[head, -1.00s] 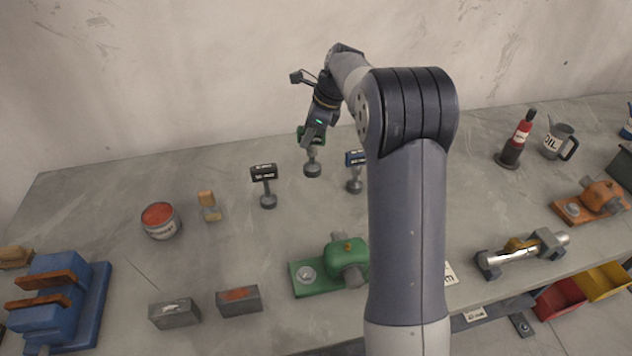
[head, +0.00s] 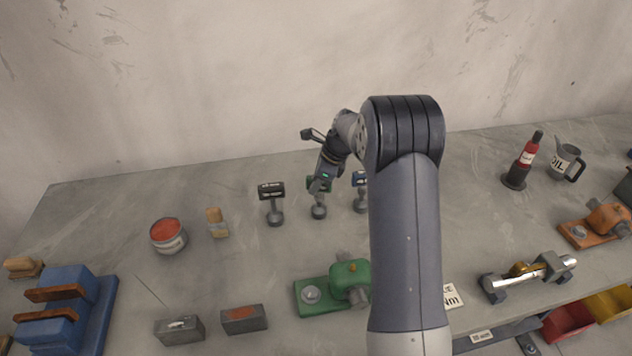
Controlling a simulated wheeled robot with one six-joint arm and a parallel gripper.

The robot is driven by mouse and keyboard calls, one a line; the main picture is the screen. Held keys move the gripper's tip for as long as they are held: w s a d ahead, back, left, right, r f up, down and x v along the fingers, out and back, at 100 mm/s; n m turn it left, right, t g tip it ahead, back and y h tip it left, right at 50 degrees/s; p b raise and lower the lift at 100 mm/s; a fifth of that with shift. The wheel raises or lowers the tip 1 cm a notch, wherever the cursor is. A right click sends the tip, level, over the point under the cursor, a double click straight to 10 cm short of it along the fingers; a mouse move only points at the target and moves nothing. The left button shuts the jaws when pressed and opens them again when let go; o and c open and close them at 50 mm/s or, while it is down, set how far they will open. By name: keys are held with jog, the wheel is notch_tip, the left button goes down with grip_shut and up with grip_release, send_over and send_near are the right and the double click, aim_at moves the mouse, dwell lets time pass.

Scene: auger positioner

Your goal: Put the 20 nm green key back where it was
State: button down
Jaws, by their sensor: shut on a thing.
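The green key (head: 311,182) stands upright at the back of the bench, between a black key (head: 272,204) and a blue key (head: 360,191). My gripper (head: 319,188) is shut on the green key's head from above and hides much of it. Below the jaws its grey stem and round foot show, and the foot appears at bench level; I cannot tell whether it touches. The black key stands a little to its left. The blue key stands to its right, partly hidden by my arm.
A green device (head: 335,287) sits on the bench in front of the keys. A red-topped tin (head: 168,235) and a wooden-handled brush (head: 217,223) stand to the left. A red bottle (head: 523,160) and an oil can (head: 565,163) stand far right. My arm hides the bench right of centre.

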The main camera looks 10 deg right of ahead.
jog(key=c, duration=1.3)
grip_release()
jog(key=shift+f, duration=0.1)
jog(key=shift+o, duration=0.2)
jog(key=b+v, duration=0.2)
jog(key=v, duration=1)
